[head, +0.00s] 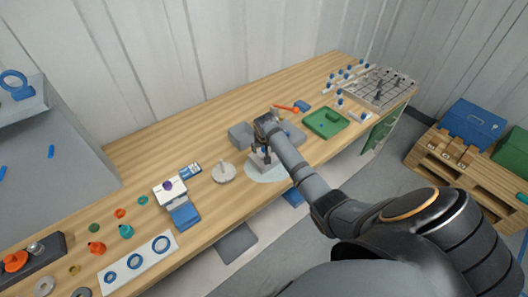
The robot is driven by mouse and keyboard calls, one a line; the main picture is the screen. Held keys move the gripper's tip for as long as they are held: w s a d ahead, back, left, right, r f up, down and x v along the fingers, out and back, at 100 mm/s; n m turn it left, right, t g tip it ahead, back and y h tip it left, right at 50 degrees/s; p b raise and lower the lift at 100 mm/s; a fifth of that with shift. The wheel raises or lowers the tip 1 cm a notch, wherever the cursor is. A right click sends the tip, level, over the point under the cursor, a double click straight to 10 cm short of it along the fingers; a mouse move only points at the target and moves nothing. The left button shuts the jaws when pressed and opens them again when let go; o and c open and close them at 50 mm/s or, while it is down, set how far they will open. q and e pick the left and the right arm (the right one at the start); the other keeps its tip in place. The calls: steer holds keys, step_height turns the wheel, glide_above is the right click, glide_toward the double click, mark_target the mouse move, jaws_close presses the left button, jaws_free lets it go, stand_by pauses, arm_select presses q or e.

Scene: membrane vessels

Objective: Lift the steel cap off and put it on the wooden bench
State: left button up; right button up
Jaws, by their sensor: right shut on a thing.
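My right gripper (261,153) reaches in from the lower right over the wooden bench (240,130). It is shut on a small grey piece that I take for the steel cap; the fingers mostly hide it. Directly under the fingers is a grey block-like vessel (259,165) on a pale round mat (268,176). I cannot tell whether the cap and the vessel touch. My left gripper is not in view.
A pale round disc with a raised middle (223,173) lies left of the mat. Grey blocks (240,135) stand behind the gripper. A green tray (325,122) is to the right. A white box (169,191) and blue box (185,214) stand left. Bare wood lies along the back.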

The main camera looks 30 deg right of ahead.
steer(key=shift+w+d+r+b, duration=0.1)
steer(key=shift+r+b, duration=0.4)
steer(key=shift+r, duration=0.05)
steer(key=shift+r+b, duration=0.45)
steer(key=shift+r, duration=0.2)
steer(key=s+d+r+b, duration=0.1)
steer(key=s+r+b, duration=0.1)
steer(key=s+r, duration=0.8)
steer(key=s, duration=0.4)
steer(key=shift+d+r, duration=0.25)
steer(key=shift+r, duration=0.05)
steer(key=shift+r, duration=0.1)
step_height(320, 180, up, 3)
steer(key=p, duration=0.4)
